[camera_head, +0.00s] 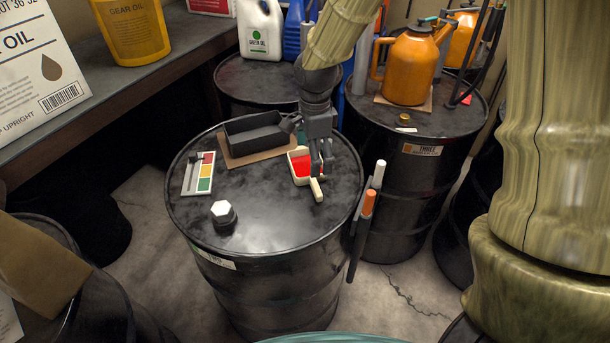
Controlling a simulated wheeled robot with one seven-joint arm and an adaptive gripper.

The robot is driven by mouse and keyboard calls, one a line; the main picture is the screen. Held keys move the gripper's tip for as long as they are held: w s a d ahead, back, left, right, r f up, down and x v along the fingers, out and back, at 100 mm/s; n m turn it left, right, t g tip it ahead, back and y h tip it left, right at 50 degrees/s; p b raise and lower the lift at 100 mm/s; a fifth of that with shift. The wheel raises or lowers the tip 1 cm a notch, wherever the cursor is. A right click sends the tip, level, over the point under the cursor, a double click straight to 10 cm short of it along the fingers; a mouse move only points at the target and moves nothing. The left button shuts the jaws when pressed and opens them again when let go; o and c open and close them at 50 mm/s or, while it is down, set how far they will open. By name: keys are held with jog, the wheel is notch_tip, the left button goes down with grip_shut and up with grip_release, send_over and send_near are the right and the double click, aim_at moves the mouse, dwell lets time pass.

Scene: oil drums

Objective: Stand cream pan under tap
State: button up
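The cream pan (301,166) is a small cream-rimmed tray with a red inside, on the right part of the middle black drum's top (270,220). A short cream piece (316,190), which looks like its handle, points toward the front. My gripper (322,172) points down at the pan's right side, with its dark fingers close to the handle. The fingers partly cover the pan; whether they grip it is unclear. A black box-shaped tray (256,134) lies on a brown mat behind the pan to the left.
A colour-striped card (199,174) and a white-topped hexagonal plug (222,212) are on the same drum. White and orange-tipped handles (372,188) hang at its right side. An orange can (407,68) stands on the drum behind right. The drum's front centre is clear.

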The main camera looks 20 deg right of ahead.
jog(key=p, duration=0.1)
send_over(316, 186)
jog(key=shift+w+a+f, duration=0.15)
jog(key=shift+w+f, duration=0.05)
jog(key=shift+f, duration=1.15)
jog(key=shift+w+a+f, duration=0.1)
jog(key=shift+w+f, duration=0.05)
jog(key=shift+f, duration=1.2)
jog(key=shift+s+d+f+p, duration=0.2)
jog(key=shift+f+p, duration=0.2)
jog(key=shift+f, duration=0.5)
jog(key=shift+s+d+f+p, duration=0.1)
jog(key=shift+s+f+p, duration=0.2)
jog(key=shift+f, duration=0.55)
jog(key=shift+w+f, duration=0.15)
jog(key=shift+f, duration=0.85)
jog(key=c, duration=1.5)
jog(key=shift+r, duration=0.2)
